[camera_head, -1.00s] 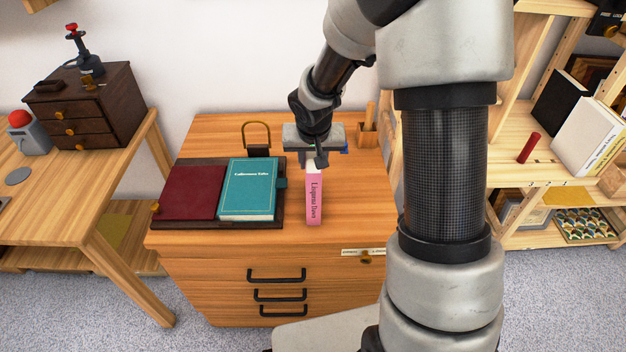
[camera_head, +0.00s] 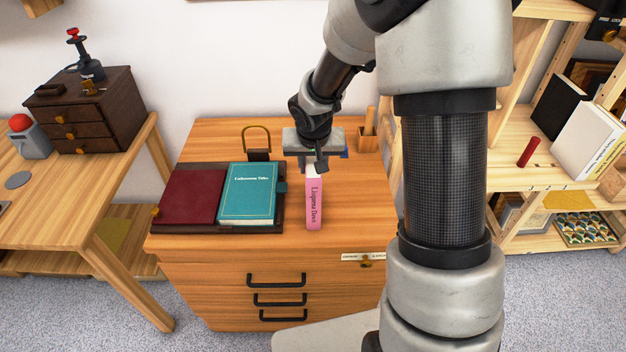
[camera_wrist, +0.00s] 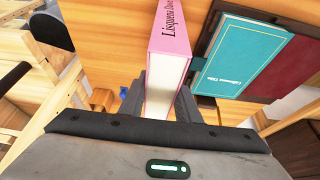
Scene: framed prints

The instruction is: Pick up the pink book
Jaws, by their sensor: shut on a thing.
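The pink book (camera_head: 314,205) stands upright on the wooden cabinet top, its spine facing the front. In the wrist view, the pink book (camera_wrist: 172,32) points away from me, with its pale page edges between the fingers. My gripper (camera_head: 314,163) is above the book's rear part, pointing down. In the wrist view my gripper (camera_wrist: 162,100) has one finger on each side of the book and is shut on it. Whether the book's bottom edge touches the cabinet top is hard to tell.
A teal book (camera_head: 248,192) and a dark red book (camera_head: 190,196) lie on a dark tray (camera_head: 270,228) just left of the pink book. A wooden pencil holder (camera_head: 367,138) stands behind right. The cabinet top (camera_head: 355,205) is clear to the right.

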